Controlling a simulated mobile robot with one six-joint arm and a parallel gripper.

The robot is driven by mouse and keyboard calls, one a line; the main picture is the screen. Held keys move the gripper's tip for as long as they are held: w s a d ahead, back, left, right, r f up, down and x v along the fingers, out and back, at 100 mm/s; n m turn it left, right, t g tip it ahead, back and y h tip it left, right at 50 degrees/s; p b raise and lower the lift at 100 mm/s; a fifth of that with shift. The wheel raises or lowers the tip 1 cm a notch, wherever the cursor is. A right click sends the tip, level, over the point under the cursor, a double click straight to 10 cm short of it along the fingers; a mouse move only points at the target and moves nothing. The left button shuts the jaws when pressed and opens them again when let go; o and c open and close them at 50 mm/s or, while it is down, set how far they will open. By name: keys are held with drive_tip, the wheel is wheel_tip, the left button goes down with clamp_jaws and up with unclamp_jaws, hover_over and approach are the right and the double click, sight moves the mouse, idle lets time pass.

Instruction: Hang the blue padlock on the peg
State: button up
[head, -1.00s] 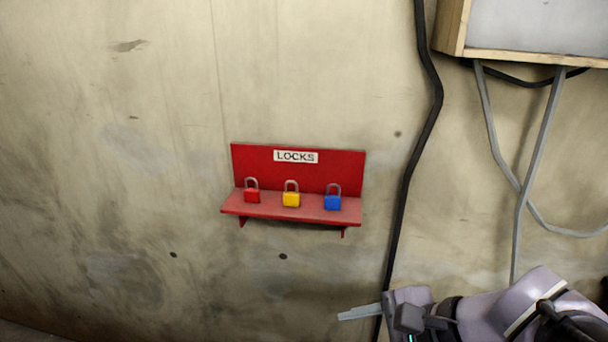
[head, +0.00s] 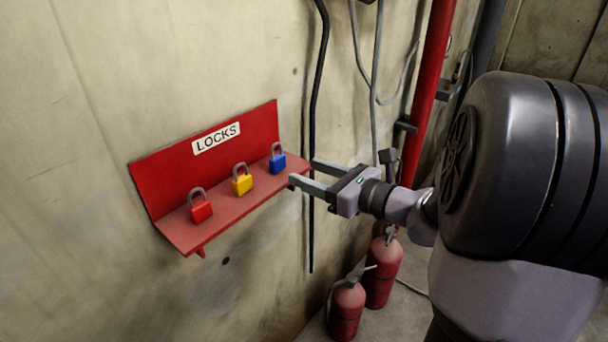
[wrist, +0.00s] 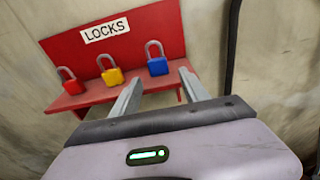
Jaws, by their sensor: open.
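The blue padlock (head: 277,160) stands upright at the right end of a red wall shelf, its shackle up. It also shows in the wrist view (wrist: 157,66), beyond and between the two fingers. My gripper (head: 302,174) is open and empty, just right of the shelf's right end, its fingers pointing toward the blue padlock without touching it. In the wrist view my gripper (wrist: 158,92) shows both fingers spread apart. No peg can be made out in these views.
The red shelf (head: 222,215) is labelled LOCKS and also bears a yellow padlock (head: 242,184) and a red padlock (head: 201,211). A black cable (head: 313,100) runs down the wall behind my gripper. Two fire extinguishers (head: 346,312) (head: 380,276) stand below on the floor.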

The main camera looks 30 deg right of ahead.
sight(281, 163)
drive_tip(key=x, duration=0.7)
drive_tip(key=shift+w+a, duration=0.3)
drive_tip(key=c, duration=1.1)
drive_tip(key=shift+s+r+p, duration=0.1)
drive_tip(key=shift+r+p, duration=0.4)
drive_tip(key=shift+r, duration=0.25)
drive_tip(key=v, duration=0.4)
drive_tip(key=f+v, duration=0.1)
drive_tip(key=v, duration=0.3)
drive_tip(key=b+v, duration=0.1)
drive_tip(key=v, duration=0.3)
drive_tip(key=shift+f, duration=0.35)
